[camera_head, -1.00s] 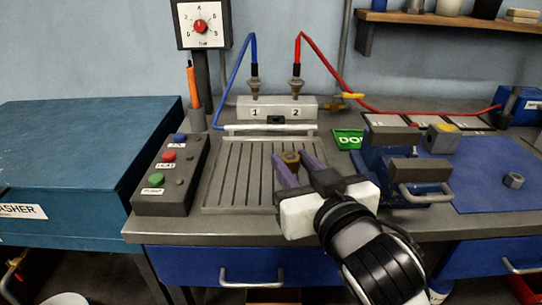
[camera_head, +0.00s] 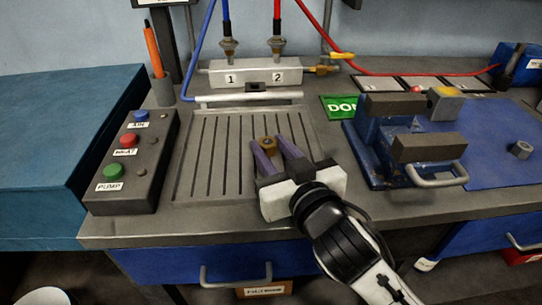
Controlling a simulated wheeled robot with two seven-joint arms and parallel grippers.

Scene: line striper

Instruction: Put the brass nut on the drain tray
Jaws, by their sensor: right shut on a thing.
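The brass nut (camera_head: 268,146) is a small brownish-gold piece between the fingertips of my right gripper (camera_head: 270,148), which is shut on it. The gripper reaches in from the lower right with purple fingers over the right part of the drain tray (camera_head: 188,158). The drain tray is a grey, grooved plate on the bench. I cannot tell whether the nut touches the tray or hangs just above it. My left gripper is not in view.
A button box (camera_head: 131,165) stands left of the tray. A manifold block (camera_head: 255,75) with blue and red hoses is behind it. A blue vise (camera_head: 400,145) is to the right, and a grey nut (camera_head: 521,150) lies on the blue mat (camera_head: 490,165).

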